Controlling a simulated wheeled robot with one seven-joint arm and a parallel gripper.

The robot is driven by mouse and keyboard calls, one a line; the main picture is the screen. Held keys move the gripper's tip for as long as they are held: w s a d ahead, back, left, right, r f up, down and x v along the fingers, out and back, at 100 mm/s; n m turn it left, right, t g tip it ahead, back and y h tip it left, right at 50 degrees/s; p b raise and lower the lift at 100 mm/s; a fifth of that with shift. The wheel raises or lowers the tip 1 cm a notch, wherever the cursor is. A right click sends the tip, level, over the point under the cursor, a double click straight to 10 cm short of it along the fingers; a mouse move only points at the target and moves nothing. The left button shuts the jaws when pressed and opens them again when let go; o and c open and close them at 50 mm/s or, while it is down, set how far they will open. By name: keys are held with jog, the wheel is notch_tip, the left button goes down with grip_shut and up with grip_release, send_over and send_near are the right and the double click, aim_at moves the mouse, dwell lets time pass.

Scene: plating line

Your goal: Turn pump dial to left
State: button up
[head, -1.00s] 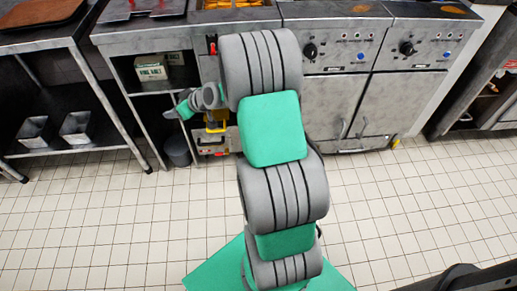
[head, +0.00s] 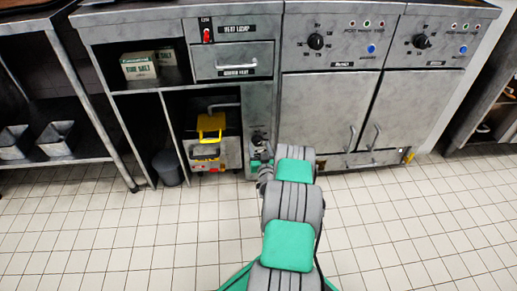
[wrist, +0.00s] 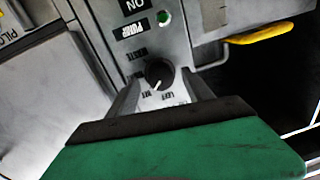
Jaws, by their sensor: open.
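The pump dial (wrist: 159,74) is a round black knob with a white pointer mark, on a grey metal panel (wrist: 112,32) in the wrist view. Its mark points toward the bottom of that view, slightly left. Small labels around it appear upside down, one above it reading PUMP. My gripper (wrist: 161,86) is open, one finger on each side of the dial's lower part; I cannot tell if either touches it. In the head view my gripper (head: 263,158) is small at the narrow panel (head: 259,110) below the counter, and partly hides it.
A green light (wrist: 164,18) sits above the dial in the wrist view. A yellow handle (wrist: 261,34) juts out at the right, and a yellow-handled unit (head: 210,128) stands left of my gripper in the head view. Cabinet doors (head: 325,110) are to the right. The tiled floor is clear.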

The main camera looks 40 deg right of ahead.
jog(key=shift+w+d, duration=0.3)
jog(key=shift+w, duration=0.15)
grip_shut()
dwell(0.4)
